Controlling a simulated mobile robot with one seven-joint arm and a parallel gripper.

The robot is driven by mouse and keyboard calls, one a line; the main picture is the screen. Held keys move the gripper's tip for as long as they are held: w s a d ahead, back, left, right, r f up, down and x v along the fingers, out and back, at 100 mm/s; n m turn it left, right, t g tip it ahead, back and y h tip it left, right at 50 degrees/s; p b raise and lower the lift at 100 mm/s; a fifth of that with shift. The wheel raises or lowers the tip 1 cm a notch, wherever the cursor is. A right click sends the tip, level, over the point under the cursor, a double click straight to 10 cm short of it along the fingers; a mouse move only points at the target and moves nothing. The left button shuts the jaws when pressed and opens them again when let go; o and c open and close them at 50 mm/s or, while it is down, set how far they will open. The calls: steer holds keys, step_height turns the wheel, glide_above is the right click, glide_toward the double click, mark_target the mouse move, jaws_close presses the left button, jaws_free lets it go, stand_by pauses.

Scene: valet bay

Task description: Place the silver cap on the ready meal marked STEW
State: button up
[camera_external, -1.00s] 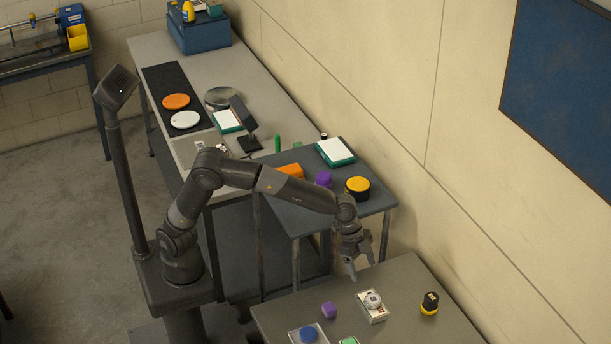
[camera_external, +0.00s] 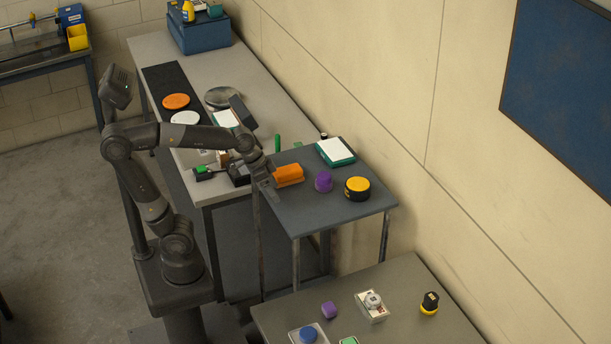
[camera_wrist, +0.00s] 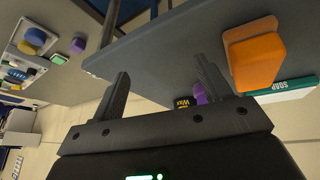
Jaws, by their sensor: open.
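A small round silver-grey piece (camera_external: 373,300), which looks like the silver cap, sits on a white package on the near table. No lettering reading STEW can be made out in either view, so I cannot tell which thing is the ready meal. My gripper (camera_external: 266,190) is at the left edge of the blue-grey side table, close to an orange block (camera_external: 289,175). In the wrist view my gripper (camera_wrist: 164,82) has its fingers apart with nothing between them. The orange block (camera_wrist: 254,62) is beyond and right of the right finger.
The side table (camera_external: 310,215) also holds a purple piece (camera_external: 323,181), a yellow-topped black tin (camera_external: 357,188) and a green-white box (camera_external: 335,151). The near table (camera_external: 400,275) holds a purple block (camera_external: 329,310), a blue cap (camera_external: 308,335) and a yellow-black item (camera_external: 429,303).

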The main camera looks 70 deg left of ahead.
steer(key=s+a+f+n+t+y, duration=0.1)
steer(key=s+a+f+n+y, duration=0.1)
steer(key=s+a, duration=0.5)
steer(key=s+f+n, duration=0.1)
steer(key=s, duration=0.1)
steer(key=shift+s+y, duration=0.3)
steer(key=shift+s, duration=0.1)
